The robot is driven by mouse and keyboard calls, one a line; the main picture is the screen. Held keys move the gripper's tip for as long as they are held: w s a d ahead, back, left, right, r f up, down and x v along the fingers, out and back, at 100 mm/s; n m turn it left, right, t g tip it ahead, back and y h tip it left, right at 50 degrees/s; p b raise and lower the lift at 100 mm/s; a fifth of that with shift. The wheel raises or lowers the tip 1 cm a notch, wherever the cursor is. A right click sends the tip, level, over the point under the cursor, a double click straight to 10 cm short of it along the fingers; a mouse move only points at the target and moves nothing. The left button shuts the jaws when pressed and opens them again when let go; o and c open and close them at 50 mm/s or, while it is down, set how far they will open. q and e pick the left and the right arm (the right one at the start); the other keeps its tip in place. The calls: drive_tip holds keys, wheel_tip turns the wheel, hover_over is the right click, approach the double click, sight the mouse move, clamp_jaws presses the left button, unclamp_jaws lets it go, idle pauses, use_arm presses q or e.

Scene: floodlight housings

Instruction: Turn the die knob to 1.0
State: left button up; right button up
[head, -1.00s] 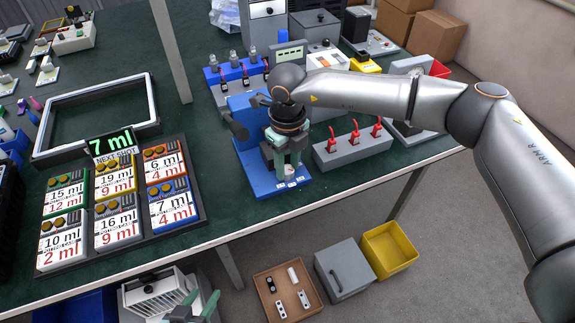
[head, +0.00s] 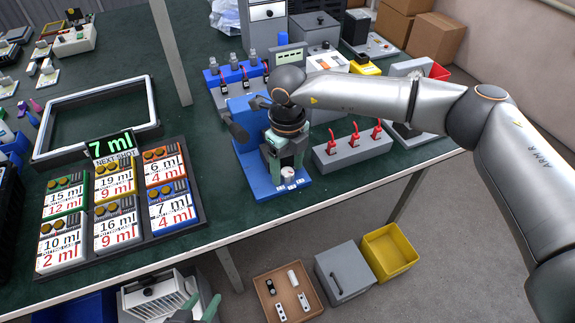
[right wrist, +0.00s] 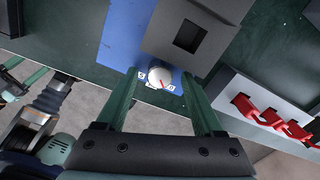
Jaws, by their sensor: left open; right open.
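The die knob (head: 289,174) is a small white round knob at the front of a blue press stand (head: 247,158). In the right wrist view the knob (right wrist: 160,76) carries a red mark pointing down and right, near one of the small white labels around it; I cannot read the labels surely. My right gripper (head: 285,166) is open and points down at the knob. In the right wrist view its green fingers (right wrist: 160,82) stand apart on either side of the knob. My left gripper (head: 197,312) is open and empty below the table's front edge, partly cut off.
A grey box with red levers (head: 352,146) stands right of the stand. A board of labelled cards (head: 188,226) lies to the left, with a display reading 7 ml (head: 110,144). Below the table are a wooden tray (head: 262,283), a grey box and a yellow bin (head: 408,272).

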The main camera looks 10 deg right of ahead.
sight(288, 172)
wheel_tip(288, 172, up, 13)
drive_tip(key=shift+f, duration=0.2)
drive_tip(key=shift+f, duration=0.1)
idle(0.5)
